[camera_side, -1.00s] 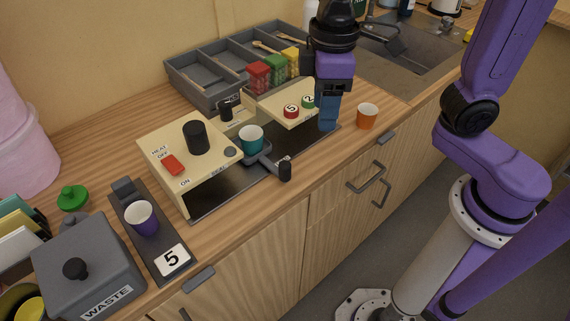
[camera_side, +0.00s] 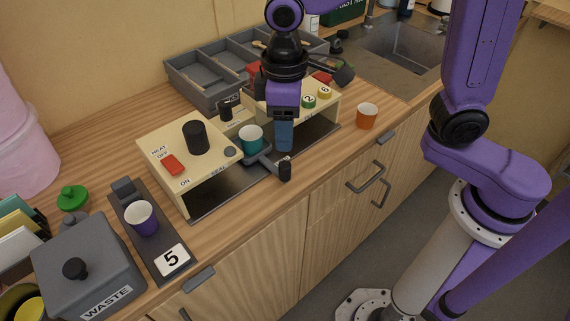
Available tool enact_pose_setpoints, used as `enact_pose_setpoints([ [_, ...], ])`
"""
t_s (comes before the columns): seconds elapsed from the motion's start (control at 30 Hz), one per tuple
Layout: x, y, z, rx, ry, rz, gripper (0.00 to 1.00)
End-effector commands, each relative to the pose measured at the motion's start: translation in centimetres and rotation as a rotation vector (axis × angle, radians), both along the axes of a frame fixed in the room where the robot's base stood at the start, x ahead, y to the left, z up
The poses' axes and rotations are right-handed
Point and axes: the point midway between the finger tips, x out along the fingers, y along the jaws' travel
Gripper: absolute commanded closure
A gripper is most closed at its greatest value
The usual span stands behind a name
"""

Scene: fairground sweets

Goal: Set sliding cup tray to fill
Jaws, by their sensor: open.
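The sliding cup tray (camera_side: 262,158) is a dark grey arm with an upright black handle (camera_side: 285,169) at its front end. It sits in the gap between the two halves of the cream machine (camera_side: 190,152). A teal cup (camera_side: 250,138) stands upright at its back end. My gripper (camera_side: 284,148) points down in front of the machine's right half, just right of the teal cup and above and behind the black handle. It is open and seems apart from the handle. My gripper hides part of the machine's right half and its buttons.
An orange cup (camera_side: 367,116) stands on the counter to the right. A purple cup (camera_side: 141,217) sits on a dark stand marked 5 at the left, beside a grey WASTE box (camera_side: 88,270). A grey divided bin (camera_side: 205,84) stands behind the machine. Counter in front of the machine is clear.

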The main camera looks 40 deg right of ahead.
Motion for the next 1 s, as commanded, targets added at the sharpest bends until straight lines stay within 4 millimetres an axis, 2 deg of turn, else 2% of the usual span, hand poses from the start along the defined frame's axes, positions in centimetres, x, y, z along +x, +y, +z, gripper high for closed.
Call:
enact_pose_setpoints([
  [0.3,-0.1,-0.1,-6.1,-0.005,0.005,0.000,0.48],
  [0.5,0.0,0.0,-9.0,-0.002,0.002,0.000,0.48],
  [0.7,0.0,0.0,-10.4,-0.001,0.001,0.000,0.48],
  [1.0,0.0,0.0,-10.6,0.000,0.000,0.000,0.48],
])
